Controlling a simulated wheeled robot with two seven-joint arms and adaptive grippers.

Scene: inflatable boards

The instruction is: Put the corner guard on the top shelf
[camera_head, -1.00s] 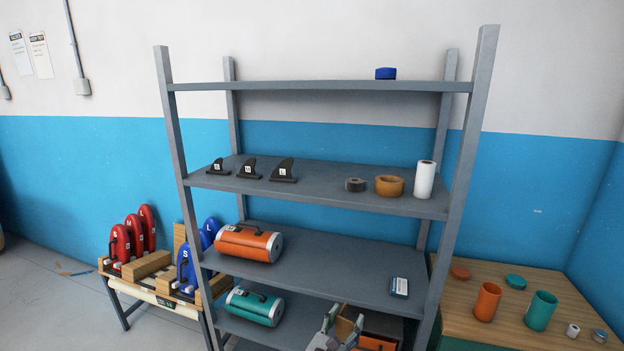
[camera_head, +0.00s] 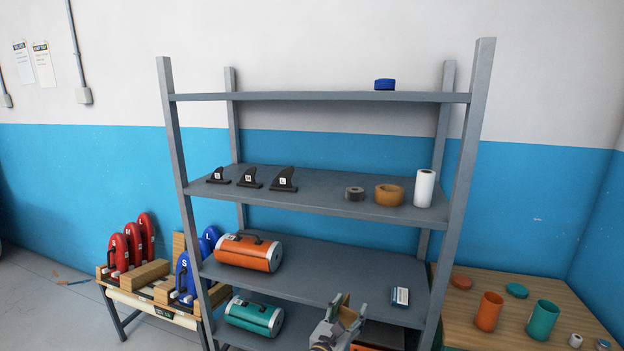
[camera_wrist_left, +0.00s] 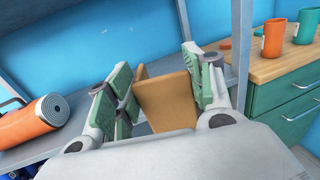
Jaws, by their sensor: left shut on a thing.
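The corner guard is a tan, angled piece (camera_wrist_left: 167,100). My left gripper (camera_wrist_left: 157,78) is shut on it, with green-padded fingers on either side. In the head view the guard (camera_head: 346,313) and the left gripper (camera_head: 334,327) show at the bottom centre, in front of the lower shelves. The top shelf (camera_head: 290,97) of the grey rack is far above them. It carries only a blue roll (camera_head: 385,84) at its right end. The gripper hides part of the guard. My right gripper is not in view.
The second shelf holds black fins (camera_head: 283,180), tape rolls (camera_head: 388,194) and a white roll (camera_head: 424,188). Below lie an orange cylinder (camera_head: 249,252), a small box (camera_head: 400,297) and a teal cylinder (camera_head: 254,315). Rack posts (camera_head: 470,160) stand at the sides. The top shelf's left and middle are clear.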

